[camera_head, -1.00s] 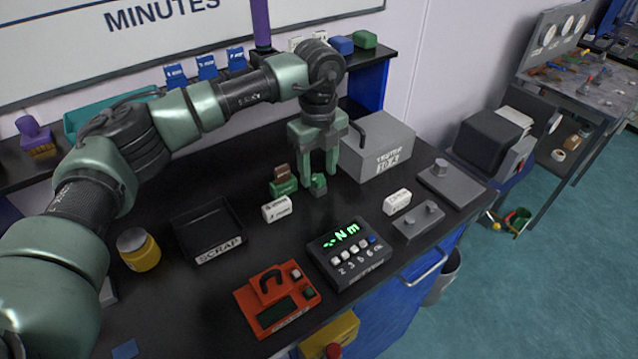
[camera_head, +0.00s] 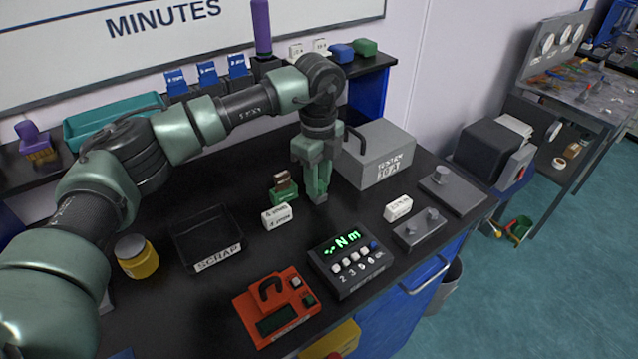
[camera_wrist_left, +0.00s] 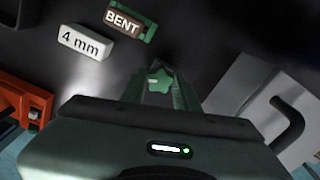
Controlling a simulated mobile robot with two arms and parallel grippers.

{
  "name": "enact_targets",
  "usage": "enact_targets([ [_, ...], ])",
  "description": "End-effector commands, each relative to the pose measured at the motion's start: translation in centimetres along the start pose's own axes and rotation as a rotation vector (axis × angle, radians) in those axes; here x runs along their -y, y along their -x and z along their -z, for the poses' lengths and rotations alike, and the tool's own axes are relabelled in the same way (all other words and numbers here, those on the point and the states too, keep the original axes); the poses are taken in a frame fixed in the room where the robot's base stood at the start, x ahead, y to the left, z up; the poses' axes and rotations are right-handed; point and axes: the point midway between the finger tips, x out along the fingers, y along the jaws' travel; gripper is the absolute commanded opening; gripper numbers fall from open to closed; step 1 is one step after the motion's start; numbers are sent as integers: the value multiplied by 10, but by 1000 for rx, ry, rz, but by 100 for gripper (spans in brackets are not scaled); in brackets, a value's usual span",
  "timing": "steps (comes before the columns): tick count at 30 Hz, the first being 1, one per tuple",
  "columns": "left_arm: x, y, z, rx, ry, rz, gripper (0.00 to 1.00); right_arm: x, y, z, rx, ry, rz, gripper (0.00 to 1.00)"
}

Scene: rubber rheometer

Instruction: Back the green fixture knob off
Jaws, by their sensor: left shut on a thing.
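The green star-shaped knob (camera_wrist_left: 159,79) sits between the fingertips of my left gripper (camera_head: 318,196) in the left wrist view. That gripper points down at the bench and is shut on the knob. In the head view the fingers mostly hide the knob, and what lies under it cannot be seen. A green block (camera_head: 283,196) with a brown piece marked BENT (camera_wrist_left: 122,22) stands just left of the fingers, apart from them. My right gripper is in neither view.
A white 4 mm block (camera_head: 277,218) lies left of the gripper. A grey tester box (camera_head: 385,158) with a handle stands close on the right. The Nm display unit (camera_head: 350,264), scrap tray (camera_head: 219,259) and orange device (camera_head: 275,308) lie nearer the front.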

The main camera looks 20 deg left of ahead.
Motion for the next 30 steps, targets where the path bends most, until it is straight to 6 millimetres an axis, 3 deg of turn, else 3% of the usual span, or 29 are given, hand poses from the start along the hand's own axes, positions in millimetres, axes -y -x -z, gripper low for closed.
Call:
enact_targets([
  [12, 0, 0, 0, 0, 92, 1, 0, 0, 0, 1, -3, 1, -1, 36],
  [22, 0, 0, 1, -1, 456, 0, 0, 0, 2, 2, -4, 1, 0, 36],
  [30, 0, 0, 0, -1, 473, 0, 0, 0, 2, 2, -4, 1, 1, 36],
])
